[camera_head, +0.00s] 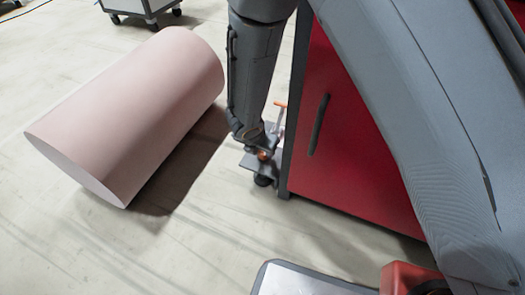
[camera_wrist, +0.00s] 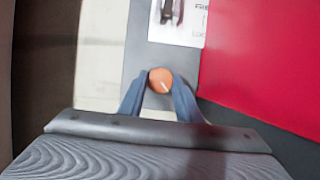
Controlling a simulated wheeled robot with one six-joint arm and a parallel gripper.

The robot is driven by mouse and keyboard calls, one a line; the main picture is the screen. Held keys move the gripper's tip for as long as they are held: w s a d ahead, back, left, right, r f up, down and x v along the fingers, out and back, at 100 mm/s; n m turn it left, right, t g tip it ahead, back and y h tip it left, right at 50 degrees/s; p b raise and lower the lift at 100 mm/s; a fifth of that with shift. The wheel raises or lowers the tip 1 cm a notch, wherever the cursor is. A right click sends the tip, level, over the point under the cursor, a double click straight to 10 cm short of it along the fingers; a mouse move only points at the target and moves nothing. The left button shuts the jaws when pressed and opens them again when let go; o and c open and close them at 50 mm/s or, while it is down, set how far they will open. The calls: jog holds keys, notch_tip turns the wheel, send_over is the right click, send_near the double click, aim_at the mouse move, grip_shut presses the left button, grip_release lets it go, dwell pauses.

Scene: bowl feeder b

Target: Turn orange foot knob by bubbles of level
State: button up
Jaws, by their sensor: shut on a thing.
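The orange foot knob (camera_wrist: 161,75) sits between the two blue-grey fingers of my gripper (camera_wrist: 162,84) in the wrist view. The fingers are shut on it from both sides, and a short white mark shows on the knob. In the head view the knob (camera_head: 263,155) is a small orange spot on a grey bracket (camera_head: 249,164), above a black foot (camera_head: 263,180) at the red cabinet's lower corner. My arm comes down onto it from above and hides part of it. I cannot make out the level or its bubbles in either view.
The red cabinet (camera_head: 350,150) with a black handle (camera_head: 318,125) stands right beside the bracket. An orange-topped lever (camera_head: 280,105) rises just behind. A white label (camera_wrist: 180,22) lies beyond the knob.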

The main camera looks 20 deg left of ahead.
dwell(0.5)
jog(key=o, duration=1.1)
jog(key=shift+c, duration=0.2)
jog(key=shift+r, duration=0.1)
jog(key=p+v, duration=0.4)
jog(key=v, duration=0.3)
jog(key=shift+s+r, duration=0.2)
jog(key=shift+r, duration=0.05)
